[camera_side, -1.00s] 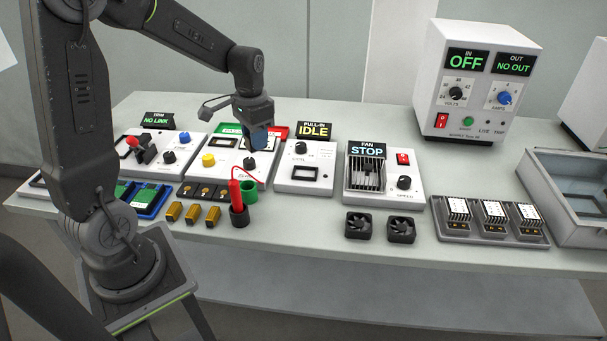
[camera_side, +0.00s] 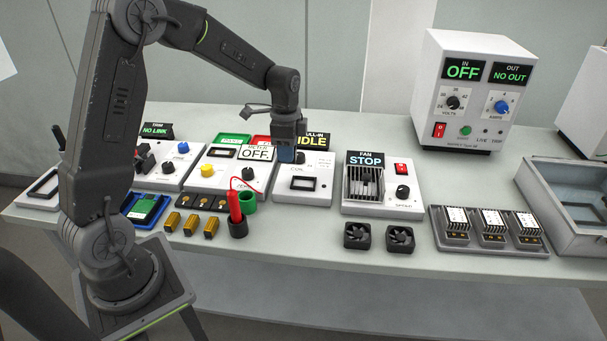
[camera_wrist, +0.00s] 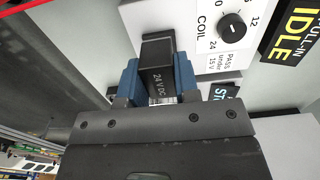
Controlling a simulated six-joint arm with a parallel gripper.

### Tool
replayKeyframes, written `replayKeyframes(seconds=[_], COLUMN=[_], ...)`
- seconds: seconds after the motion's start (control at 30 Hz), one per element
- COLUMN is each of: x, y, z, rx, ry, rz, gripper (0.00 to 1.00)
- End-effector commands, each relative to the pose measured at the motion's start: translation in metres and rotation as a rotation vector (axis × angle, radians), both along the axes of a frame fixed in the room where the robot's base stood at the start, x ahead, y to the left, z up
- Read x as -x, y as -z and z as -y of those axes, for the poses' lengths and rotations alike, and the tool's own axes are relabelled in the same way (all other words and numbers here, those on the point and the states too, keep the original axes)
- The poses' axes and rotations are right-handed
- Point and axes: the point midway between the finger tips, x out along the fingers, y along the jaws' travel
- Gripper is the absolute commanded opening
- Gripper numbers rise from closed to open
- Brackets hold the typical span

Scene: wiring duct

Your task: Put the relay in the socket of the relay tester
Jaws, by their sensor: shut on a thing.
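The relay, a black block marked 24 V DC (camera_wrist: 157,82), sits between the two blue fingers of my gripper (camera_wrist: 158,72) in the wrist view. My gripper is shut on it. In the side view my gripper (camera_side: 288,152) points down above the back left part of the relay tester (camera_side: 285,197), a white box whose display reads PULL-IN IDLE. The tester's socket (camera_side: 303,184), a dark-rimmed rectangle, is in its front part and looks empty. The relay cannot be made out in the side view. The COIL knob (camera_wrist: 231,27) is close beside it in the wrist view.
The fan tester (camera_side: 383,205) stands to the right and a meter unit (camera_side: 213,181) to the left. A red probe in a dark cup (camera_side: 237,225) and a green cup (camera_side: 247,201) stand in front. Two fans (camera_side: 357,236) lie front right. Several amber parts (camera_side: 211,228) lie front left.

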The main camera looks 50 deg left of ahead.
Motion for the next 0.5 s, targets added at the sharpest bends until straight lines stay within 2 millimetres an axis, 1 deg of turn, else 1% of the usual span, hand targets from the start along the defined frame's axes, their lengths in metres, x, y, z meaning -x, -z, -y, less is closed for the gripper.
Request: replayKeyframes(seconds=[0.03, 0.1, 0.2, 0.37, 0.5], x=[-0.007, -0.014, -0.022, -0.026, -0.025], y=[0.008, 0.015, 0.021, 0.027, 0.042], z=[0.01, 0.019, 0.028, 0.033, 0.033], rx=[0.001, 0.001, 0.0, 0.0, 0.001], ry=[0.005, 0.004, 0.002, -0.002, -0.002], rz=[-0.002, -0.002, 0.0, 0.0, -0.002], gripper=[0.06, 0.06, 0.06, 0.06, 0.06])
